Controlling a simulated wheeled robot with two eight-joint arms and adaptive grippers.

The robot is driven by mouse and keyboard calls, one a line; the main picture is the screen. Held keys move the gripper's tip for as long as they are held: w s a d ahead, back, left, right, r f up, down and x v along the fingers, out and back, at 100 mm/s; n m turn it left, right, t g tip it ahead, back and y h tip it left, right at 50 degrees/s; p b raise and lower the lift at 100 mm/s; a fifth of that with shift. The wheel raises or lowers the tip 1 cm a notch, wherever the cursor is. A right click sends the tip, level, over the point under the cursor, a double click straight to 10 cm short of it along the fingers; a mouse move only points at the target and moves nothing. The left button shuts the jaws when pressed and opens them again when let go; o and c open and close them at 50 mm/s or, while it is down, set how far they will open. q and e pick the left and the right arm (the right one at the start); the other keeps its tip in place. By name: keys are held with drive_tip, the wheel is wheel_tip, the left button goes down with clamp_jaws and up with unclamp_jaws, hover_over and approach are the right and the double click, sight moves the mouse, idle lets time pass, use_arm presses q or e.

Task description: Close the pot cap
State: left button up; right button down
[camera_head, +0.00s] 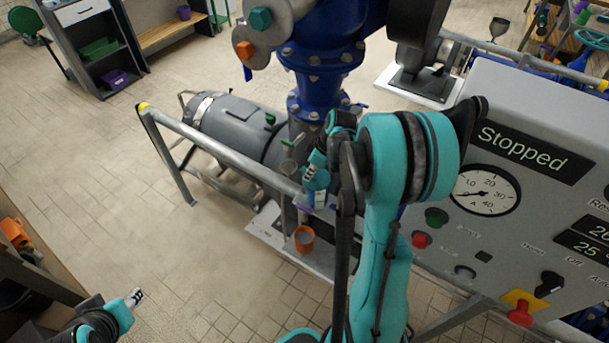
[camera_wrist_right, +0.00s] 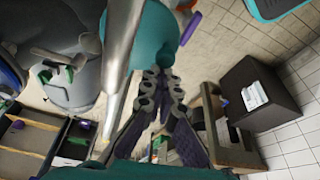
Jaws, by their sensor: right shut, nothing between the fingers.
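A small grey cup-like fitting (camera_head: 288,166) with a green handle (camera_head: 290,143) beside it shows at the right end of the grey motor; it may be the pot and its cap. In the right wrist view, a green handle (camera_wrist_right: 50,72) and a grey round piece (camera_wrist_right: 89,42) show at the upper left. I cannot tell how far the cap is open. My right gripper (camera_wrist_right: 165,82) is shut and empty, apart from these parts, near the metal rail. My right arm partly covers the gripper in the head view.
The metal rail (camera_head: 230,145) runs in front of the grey motor (camera_head: 235,125). An orange pot (camera_head: 304,238) stands on the base plate below. A control panel (camera_head: 520,160) reading "Stopped" is at right. The tiled floor at left is clear.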

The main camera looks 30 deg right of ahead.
drive_tip(key=shift+s+d, duration=0.1)
drive_tip(key=shift+d, duration=0.4)
idle(0.6)
drive_tip(key=shift+w+a, duration=0.5)
drive_tip(key=shift+w, duration=0.3)
wheel_tip(320, 180, up, 9)
drive_tip(key=p, duration=0.2)
drive_tip(key=shift+r, duration=0.2)
drive_tip(key=shift+w+a, duration=0.1)
